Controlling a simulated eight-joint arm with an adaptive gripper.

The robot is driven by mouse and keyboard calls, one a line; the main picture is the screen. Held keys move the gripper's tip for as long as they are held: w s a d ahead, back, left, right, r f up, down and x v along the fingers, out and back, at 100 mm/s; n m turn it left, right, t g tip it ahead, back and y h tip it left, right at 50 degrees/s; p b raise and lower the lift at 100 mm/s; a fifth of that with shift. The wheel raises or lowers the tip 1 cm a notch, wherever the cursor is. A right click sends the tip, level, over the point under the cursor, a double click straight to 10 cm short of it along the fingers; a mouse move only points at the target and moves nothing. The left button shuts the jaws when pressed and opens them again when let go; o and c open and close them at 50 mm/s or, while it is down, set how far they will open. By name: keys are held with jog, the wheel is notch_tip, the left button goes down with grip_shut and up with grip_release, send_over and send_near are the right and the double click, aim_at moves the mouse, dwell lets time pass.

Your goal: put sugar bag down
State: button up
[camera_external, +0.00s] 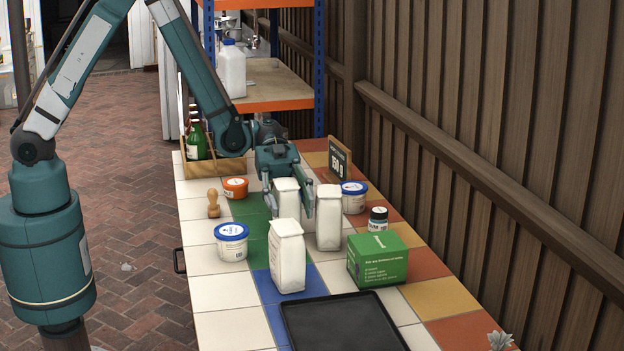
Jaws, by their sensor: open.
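Several white paper bags stand upright on the tiled counter, and I cannot read which is the sugar bag. One white bag (287,200) stands at my gripper (289,199). The gripper is open and points down, its fingers at the left and right sides of that bag's top. Whether a finger touches the bag I cannot tell. A second white bag (328,220) stands just right of the gripper. A third white bag (287,262) stands nearest, partly on blue tiles. Another white piece shows between the bags, mostly hidden.
A black tray (342,325) lies at the front. Blue-lidded tubs (231,243) (354,198), an orange tub (236,188), a wooden tamper (213,205) and a sign (339,161) stand around. White tiles at front left are clear.

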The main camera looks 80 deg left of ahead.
dwell(0.3)
grip_shut()
jog(key=shift+r, duration=0.1)
notch_tip(320, 180, up, 10)
jog(key=p, duration=0.2)
jog(key=shift+p, duration=0.35)
dwell(0.5)
dwell(0.5)
